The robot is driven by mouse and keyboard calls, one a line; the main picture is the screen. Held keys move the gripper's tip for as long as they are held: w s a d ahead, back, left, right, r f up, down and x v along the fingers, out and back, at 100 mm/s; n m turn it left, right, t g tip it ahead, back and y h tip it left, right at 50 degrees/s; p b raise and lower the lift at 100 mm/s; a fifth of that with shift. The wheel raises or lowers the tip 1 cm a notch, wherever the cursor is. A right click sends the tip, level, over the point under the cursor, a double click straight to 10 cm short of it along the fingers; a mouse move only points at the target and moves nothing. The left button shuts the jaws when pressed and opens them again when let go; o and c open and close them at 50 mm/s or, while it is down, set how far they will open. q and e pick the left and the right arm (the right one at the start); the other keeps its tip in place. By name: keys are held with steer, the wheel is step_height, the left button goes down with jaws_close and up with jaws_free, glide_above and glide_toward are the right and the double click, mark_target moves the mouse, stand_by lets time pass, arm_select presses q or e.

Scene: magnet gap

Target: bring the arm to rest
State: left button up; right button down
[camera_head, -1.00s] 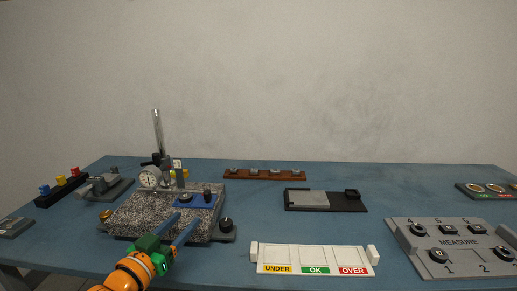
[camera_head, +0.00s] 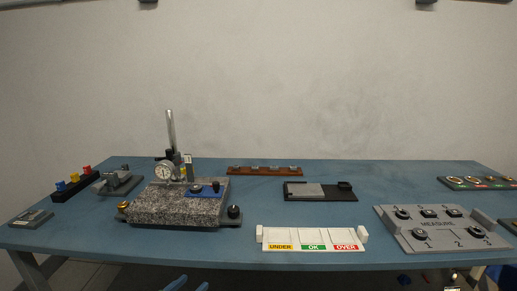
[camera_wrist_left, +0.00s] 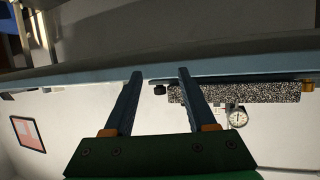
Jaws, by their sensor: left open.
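My left gripper (camera_head: 187,285) shows only as two blue fingertips at the bottom edge of the head view, below the table's front edge. In the left wrist view its two fingers (camera_wrist_left: 155,75) are apart with nothing between them. The blue table (camera_head: 260,200) stands beyond it. A granite block (camera_head: 175,205) with a dial gauge (camera_head: 165,172) on a post stands on the table's left part, clear of the gripper. It also shows upside down in the left wrist view (camera_wrist_left: 270,92). My right gripper is not in view.
A white tray (camera_head: 312,246) marked UNDER, OK and OVER lies at the front middle. A grey MEASURE board (camera_head: 440,240) is at the right. A brown rack (camera_head: 265,170) and a dark plate (camera_head: 346,194) lie behind. A black rack with coloured pieces (camera_head: 74,184) is at the left.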

arm_select(q)
steer(key=s+f+n+g+y, duration=0.15)
steer(key=s+f+g, duration=0.45)
steer(key=s, duration=0.6)
steer(key=s+f+g+y, duration=0.25)
steer(key=s+f, duration=0.55)
steer(key=s, duration=0.4)
step_height(320, 180, down, 11)
steer(key=s+a+g+p, duration=0.1)
steer(key=s+g+p, duration=0.15)
steer(key=p, duration=0.25)
steer(key=s+a+f+g+p, duration=0.1)
steer(key=s+a+f+p, duration=0.1)
steer(key=s+f+p, duration=0.2)
steer(key=s+f, duration=0.3)
steer(key=s, duration=0.5)
steer(key=shift+s, duration=0.4)
